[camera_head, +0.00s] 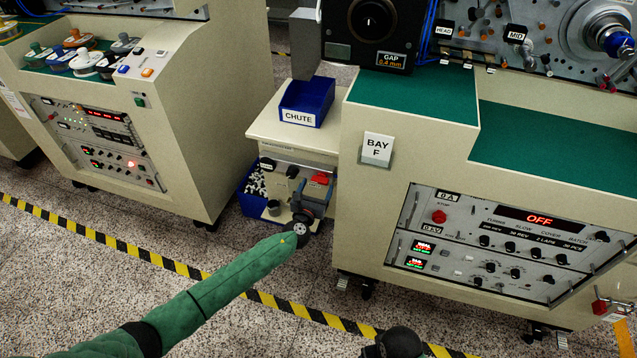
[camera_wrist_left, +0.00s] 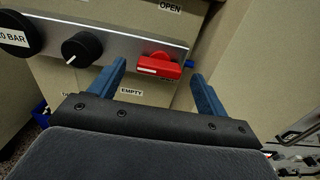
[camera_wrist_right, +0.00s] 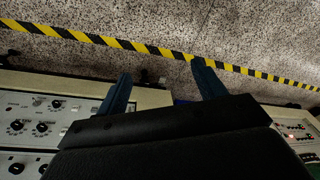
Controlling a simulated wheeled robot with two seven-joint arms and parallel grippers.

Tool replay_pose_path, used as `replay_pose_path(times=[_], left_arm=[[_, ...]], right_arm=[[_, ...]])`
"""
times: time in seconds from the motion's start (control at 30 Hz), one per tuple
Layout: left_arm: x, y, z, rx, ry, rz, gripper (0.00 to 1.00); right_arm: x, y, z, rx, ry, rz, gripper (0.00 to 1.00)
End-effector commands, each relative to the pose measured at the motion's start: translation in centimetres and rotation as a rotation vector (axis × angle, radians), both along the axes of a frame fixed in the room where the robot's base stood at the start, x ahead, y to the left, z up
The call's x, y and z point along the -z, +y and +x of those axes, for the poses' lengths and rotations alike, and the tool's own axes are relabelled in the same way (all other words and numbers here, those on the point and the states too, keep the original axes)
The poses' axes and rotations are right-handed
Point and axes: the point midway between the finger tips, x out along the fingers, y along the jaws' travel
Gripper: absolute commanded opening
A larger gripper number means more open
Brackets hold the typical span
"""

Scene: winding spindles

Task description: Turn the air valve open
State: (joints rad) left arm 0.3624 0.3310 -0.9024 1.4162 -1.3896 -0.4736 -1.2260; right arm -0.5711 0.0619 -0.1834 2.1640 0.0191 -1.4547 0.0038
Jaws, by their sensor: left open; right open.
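The air valve is a red lever handle (camera_wrist_left: 159,67) on a grey metal bar in the left wrist view, lying roughly crosswise. It also shows as a small red piece (camera_head: 320,178) on the small cabinet in the head view. My left gripper (camera_wrist_left: 158,80) is open, its two blue fingers on either side of the red handle in the picture. I cannot tell whether they touch it. Labels "OPEN" (camera_wrist_left: 171,6) and "EMPTY" (camera_wrist_left: 131,92) are above and below. My right gripper (camera_wrist_right: 162,85) is open and empty, over the floor and a panel.
A black knob (camera_wrist_left: 82,49) and a gauge marked "20 BAR" (camera_wrist_left: 18,35) sit left of the handle. A blue chute bin (camera_head: 306,103) stands on the cabinet. The Bay F machine (camera_head: 385,215) rises close on the right. Striped tape (camera_head: 130,250) crosses the floor.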

Motion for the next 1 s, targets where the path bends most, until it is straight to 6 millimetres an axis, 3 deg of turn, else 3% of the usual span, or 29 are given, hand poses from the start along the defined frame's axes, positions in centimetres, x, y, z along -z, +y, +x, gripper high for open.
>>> replay_pose_path(times=[0.2, 0.57, 0.8, 1.0], left_arm=[[0.0, -0.6, 2.0, 0.0, 0.0, -0.001, 0.76], [0.0, -0.8, 2.4, 0.0, 0.001, -0.002, 0.76], [0.0, -0.7, 2.4, 0.0, 0.001, -0.002, 0.32], [0.1, -0.7, 2.4, 0.0, 0.003, -0.009, 0.32]], right_arm=[[1.1, 0.0, 0.1, 0.0, 0.001, -0.001, 0.69], [1.3, -0.1, 0.2, -0.002, -0.002, -0.003, 0.69], [1.3, -0.1, 0.2, -0.002, -0.002, -0.003, 0.69], [1.4, 0.0, 0.1, -0.001, 0.002, -0.002, 0.69]])
